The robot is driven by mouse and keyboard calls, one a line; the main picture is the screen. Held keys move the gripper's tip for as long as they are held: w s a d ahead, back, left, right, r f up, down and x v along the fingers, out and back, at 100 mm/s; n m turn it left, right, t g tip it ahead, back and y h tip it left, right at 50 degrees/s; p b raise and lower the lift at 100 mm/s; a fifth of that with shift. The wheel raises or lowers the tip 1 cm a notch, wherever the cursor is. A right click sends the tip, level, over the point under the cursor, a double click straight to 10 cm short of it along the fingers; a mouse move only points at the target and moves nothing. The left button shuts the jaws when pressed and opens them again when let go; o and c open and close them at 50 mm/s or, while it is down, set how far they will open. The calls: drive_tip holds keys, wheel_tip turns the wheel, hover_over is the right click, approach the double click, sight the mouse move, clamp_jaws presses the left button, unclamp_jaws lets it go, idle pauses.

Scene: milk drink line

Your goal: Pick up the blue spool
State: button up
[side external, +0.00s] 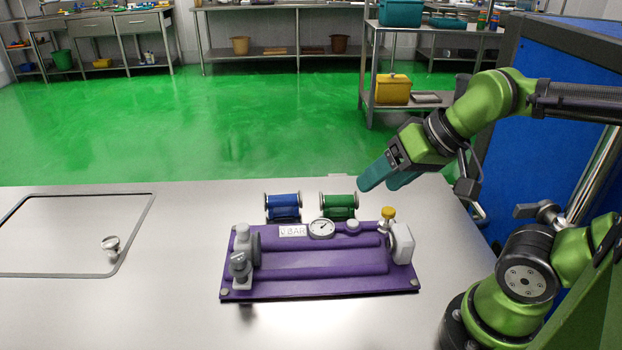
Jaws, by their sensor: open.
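The blue spool (283,206) stands on the steel table just behind a purple panel, with grey flanges at its left and right ends. A similar green spool (339,205) stands to its right, with a small gap between them. My gripper (385,182) is open and empty, with teal fingers pointing down and to the left. It is above the table, to the right of the green spool and farther from the blue spool. No part of the blue spool seems covered by my gripper.
The purple panel (318,287) with pipes, a gauge (321,228), a yellow-topped valve (388,216) and grey fittings lies in front of the spools. A framed hatch (70,235) with a knob (111,245) is at the left. The table between hatch and panel is clear.

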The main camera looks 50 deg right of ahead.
drive_tip(key=n+g+h, duration=0.2)
drive_tip(key=n+g, duration=0.5)
drive_tip(key=n, duration=0.7)
hover_over(282, 195)
wheel_tip(282, 195, down, 6)
drive_tip(key=f, duration=1)
drive_tip(key=shift+s+d+f, duration=0.1)
drive_tip(key=shift+s+f, duration=0.05)
drive_tip(key=shift+s, duration=0.2)
drive_tip(key=shift+w+f, duration=0.15)
drive_tip(key=shift+f, duration=1.25)
drive_tip(key=shift+w+f, duration=0.1)
drive_tip(key=shift+f, duration=1.3)
drive_tip(key=shift+f, duration=0.25)
drive_tip(key=shift+c, duration=0.5)
clamp_jaws()
